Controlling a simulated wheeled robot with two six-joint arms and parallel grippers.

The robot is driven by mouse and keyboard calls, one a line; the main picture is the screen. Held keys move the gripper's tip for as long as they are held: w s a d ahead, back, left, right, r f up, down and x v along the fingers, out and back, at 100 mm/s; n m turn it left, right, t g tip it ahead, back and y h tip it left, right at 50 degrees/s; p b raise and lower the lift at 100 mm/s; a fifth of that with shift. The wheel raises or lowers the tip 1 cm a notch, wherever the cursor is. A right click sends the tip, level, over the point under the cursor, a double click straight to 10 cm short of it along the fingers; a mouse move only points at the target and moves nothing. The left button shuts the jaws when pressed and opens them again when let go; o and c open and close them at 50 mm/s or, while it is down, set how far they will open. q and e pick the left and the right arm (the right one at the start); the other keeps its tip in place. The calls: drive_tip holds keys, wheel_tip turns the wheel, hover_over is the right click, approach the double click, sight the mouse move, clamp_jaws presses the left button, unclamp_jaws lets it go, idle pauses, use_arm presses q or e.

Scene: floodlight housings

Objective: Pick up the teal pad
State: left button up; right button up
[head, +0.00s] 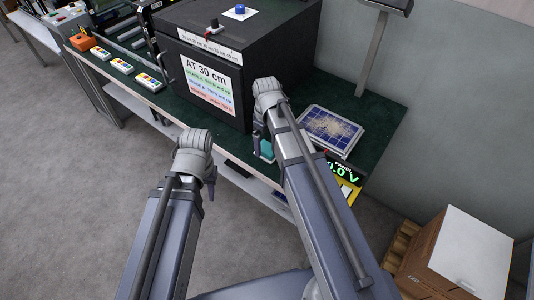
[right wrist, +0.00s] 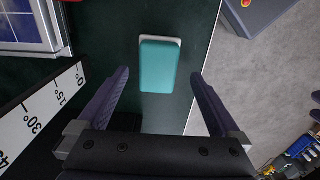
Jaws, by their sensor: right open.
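The teal pad (right wrist: 158,66) is a rounded block lying on a thin white base on the dark green bench top, close to the bench edge. It also shows in the head view (head: 267,150), partly hidden by my right arm. My right gripper (right wrist: 161,76) is open above it. In the right wrist view the pad appears between the two fingertips, with a gap on each side, and nothing is held. My left gripper (head: 211,188) hangs in front of the bench over the floor side; its jaws are too hidden to read.
A black box (head: 270,50) with an "AT 30 cm" sign stands left of my right arm. A solar panel (head: 331,127) with grains on it lies to the right. A yellow meter (head: 345,185) sits at the bench corner. Several small keypads (head: 122,65) line the left edge.

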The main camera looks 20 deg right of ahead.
sight(267, 147)
wheel_tip(267, 147, down, 4)
drive_tip(key=b, duration=0.3)
drive_tip(key=shift+d, duration=0.1)
drive_tip(key=shift+r, duration=0.1)
drive_tip(key=shift+c, duration=0.2)
drive_tip(key=c, duration=1.3)
drive_tip(key=shift+o, duration=0.2)
drive_tip(key=shift+r, duration=0.15)
wheel_tip(267, 147, up, 10)
drive_tip(key=p, duration=1)
